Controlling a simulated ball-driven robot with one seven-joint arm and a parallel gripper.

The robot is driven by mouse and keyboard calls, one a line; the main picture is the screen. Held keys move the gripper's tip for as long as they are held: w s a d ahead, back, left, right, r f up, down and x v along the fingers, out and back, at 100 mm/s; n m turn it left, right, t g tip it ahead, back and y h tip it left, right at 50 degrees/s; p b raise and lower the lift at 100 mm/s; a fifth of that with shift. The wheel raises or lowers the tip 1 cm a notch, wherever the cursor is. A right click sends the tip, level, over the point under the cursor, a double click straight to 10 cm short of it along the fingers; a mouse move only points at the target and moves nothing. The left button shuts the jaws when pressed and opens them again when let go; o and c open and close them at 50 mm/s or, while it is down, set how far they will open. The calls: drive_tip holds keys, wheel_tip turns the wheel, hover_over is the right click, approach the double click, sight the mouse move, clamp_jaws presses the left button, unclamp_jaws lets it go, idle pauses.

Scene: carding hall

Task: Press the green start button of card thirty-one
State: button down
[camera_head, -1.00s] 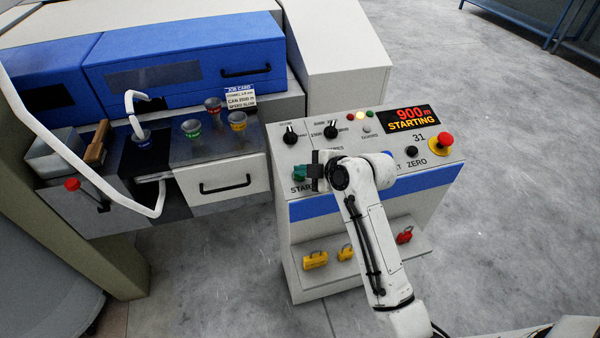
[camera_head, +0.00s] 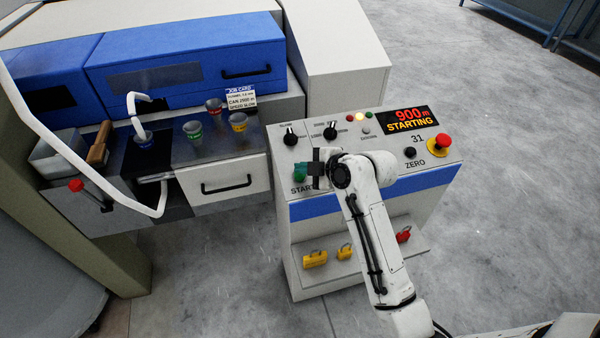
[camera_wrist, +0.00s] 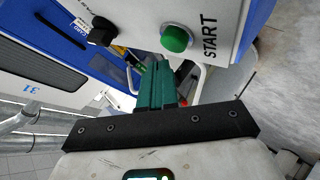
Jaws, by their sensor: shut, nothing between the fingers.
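The green start button (camera_wrist: 176,38) is a round knob on the card's control console, with START printed beside it in the wrist view. In the head view, green shows at the button (camera_head: 299,170) beside my gripper (camera_head: 310,172), above the partly covered START label. My gripper's teal fingers (camera_wrist: 162,68) are closed together and empty. Their tips appear close to the button and a little apart from it in the wrist view. The display (camera_head: 410,119) reads 900 m and STARTING, with 31 printed below it. A yellow lamp (camera_head: 360,116) is lit.
The console also has black knobs (camera_head: 331,131), a red emergency button (camera_head: 439,146) and a ZERO button (camera_head: 409,153). Padlocks (camera_head: 314,259) sit on its lower shelf. A bench with cups (camera_head: 238,122) and a white curved rail (camera_head: 60,148) stand left. Floor is clear to the right.

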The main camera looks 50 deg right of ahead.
drive_tip(key=r+p, duration=0.2)
drive_tip(key=r, duration=0.1)
drive_tip(key=s+r+p, duration=0.1)
drive_tip(key=shift+a+r+p, duration=0.3)
drive_tip(key=shift+a+p, duration=0.05)
idle(0.7)
drive_tip(key=s+a+f+m+g+y, duration=0.1)
drive_tip(key=s+a+f+m+g, duration=0.5)
drive_tip(key=s+a+f, duration=0.4)
drive_tip(key=s+a+f+m+g, duration=0.1)
drive_tip(key=s+a+m+g, duration=0.1)
drive_tip(key=s, duration=0.5)
drive_tip(key=s+a+m+g+h, duration=0.1)
drive_tip(key=s+m, duration=0.3)
drive_tip(key=s, duration=0.4)
drive_tip(key=shift+a+f+g, duration=0.4)
drive_tip(key=shift+a+g, duration=0.3)
drive_tip(key=shift+a, duration=0.15)
drive_tip(key=shift+d, duration=0.1)
